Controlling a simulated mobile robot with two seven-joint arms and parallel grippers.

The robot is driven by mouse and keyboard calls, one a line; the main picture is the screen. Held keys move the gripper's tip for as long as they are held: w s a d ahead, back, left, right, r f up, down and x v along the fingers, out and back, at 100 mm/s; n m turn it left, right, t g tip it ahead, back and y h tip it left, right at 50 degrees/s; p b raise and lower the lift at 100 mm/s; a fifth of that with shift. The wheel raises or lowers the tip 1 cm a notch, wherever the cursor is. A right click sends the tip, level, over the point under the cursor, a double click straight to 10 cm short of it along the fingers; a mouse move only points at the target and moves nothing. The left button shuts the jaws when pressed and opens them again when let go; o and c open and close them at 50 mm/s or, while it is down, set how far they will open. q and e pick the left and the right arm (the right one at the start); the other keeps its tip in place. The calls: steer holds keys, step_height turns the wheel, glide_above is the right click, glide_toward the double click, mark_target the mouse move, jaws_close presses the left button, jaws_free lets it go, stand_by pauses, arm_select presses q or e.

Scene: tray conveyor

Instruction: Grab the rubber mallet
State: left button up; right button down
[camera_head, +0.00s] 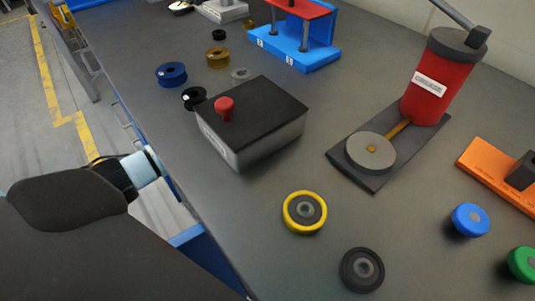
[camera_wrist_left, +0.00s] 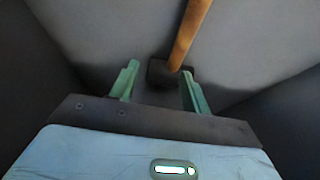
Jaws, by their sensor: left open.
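The rubber mallet shows only in the left wrist view. Its wooden handle (camera_wrist_left: 189,35) runs up out of the top of the picture, and its dark head (camera_wrist_left: 158,73) lies low against a grey surface. My left gripper (camera_wrist_left: 160,70) is open, with its two green fingers pointing toward the head. The head appears between and just beyond the fingertips, and no grip on it shows. In the head view my left arm reaches down beside the bench edge, and its fingers are hidden there. My right gripper is out of view.
Dark walls flank the mallet in the wrist view. On the grey bench (camera_head: 300,257) stand a black-topped box with a red button (camera_head: 225,106), a red press (camera_head: 428,80), a yellow-rimmed wheel (camera_head: 304,212), a black wheel (camera_head: 362,269) and a blue fixture (camera_head: 300,52).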

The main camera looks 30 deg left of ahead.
arm_select(q)
steer(key=shift+a+r, duration=0.2)
steer(key=shift+a, duration=0.3)
steer(key=shift+a+r, duration=0.15)
steer(key=shift+a, duration=0.3)
steer(key=shift+w+a+r, duration=0.1)
steer(key=shift+a, duration=0.2)
steer(key=shift+w+a, duration=0.1)
steer(key=shift+w, duration=0.05)
steer(key=shift+b+x, duration=0.65)
steer(key=shift+x, duration=0.35)
steer(key=shift+f, duration=0.35)
steer(key=b+x, duration=0.1)
steer(key=x, duration=0.1)
steer(key=b+x, duration=0.1)
steer(key=x, duration=0.1)
steer(key=shift+f, duration=0.5)
steer(key=shift+w+f, duration=0.1)
steer(key=shift+f, duration=0.1)
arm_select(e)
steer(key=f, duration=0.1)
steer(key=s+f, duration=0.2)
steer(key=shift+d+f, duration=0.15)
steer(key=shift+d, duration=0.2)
arm_select(q)
steer(key=shift+r, duration=0.1)
